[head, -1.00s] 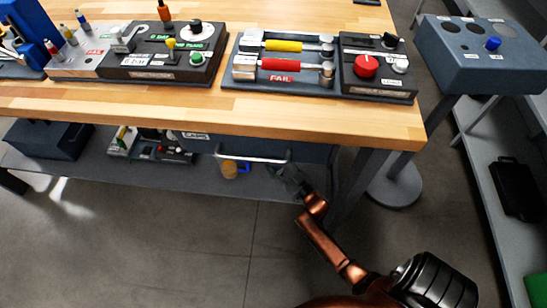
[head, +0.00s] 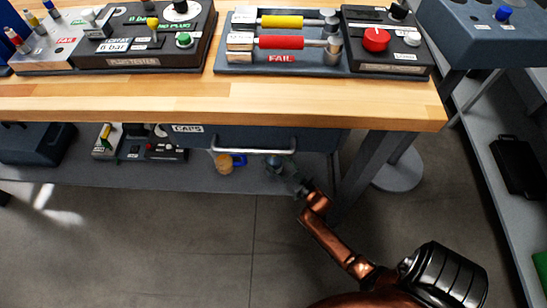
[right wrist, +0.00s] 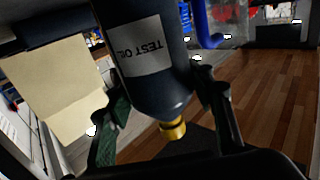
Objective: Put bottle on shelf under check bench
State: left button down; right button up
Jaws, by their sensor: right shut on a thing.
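The bottle (right wrist: 150,60) is dark blue with a white "TEST OIL" label and a gold cap, seen close up in the right wrist view. My right gripper (right wrist: 158,98) is shut on it, one finger on each side. In the head view my right gripper (head: 288,176) reaches in under the front of the check bench (head: 220,108), and the bottle there is small and hard to make out. The grey shelf (head: 130,174) runs under the bench. I cannot tell whether the bottle touches it. My left gripper is not in view.
An amber jar (head: 223,163) and a small blue item stand on the shelf left of my gripper. A drawer (head: 230,138) with a bar handle hangs above. A bench leg (head: 362,165) is to the right. Dark boxes (head: 35,145) sit further left.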

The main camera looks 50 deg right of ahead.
aim_at(280, 165)
jog(key=shift+f, duration=0.35)
jog(key=o, duration=1.8)
jog(key=shift+c, duration=0.2)
jog(key=shift+o, duration=0.2)
jog(key=shift+o, duration=0.7)
jog(key=shift+s+a+r+p, duration=0.15)
jog(key=shift+s+p, duration=0.25)
jog(key=shift+s, duration=0.7)
jog(key=shift+s+a+p, duration=0.1)
jog(key=shift+s+p, duration=0.85)
jog(key=shift+s, duration=1.5)
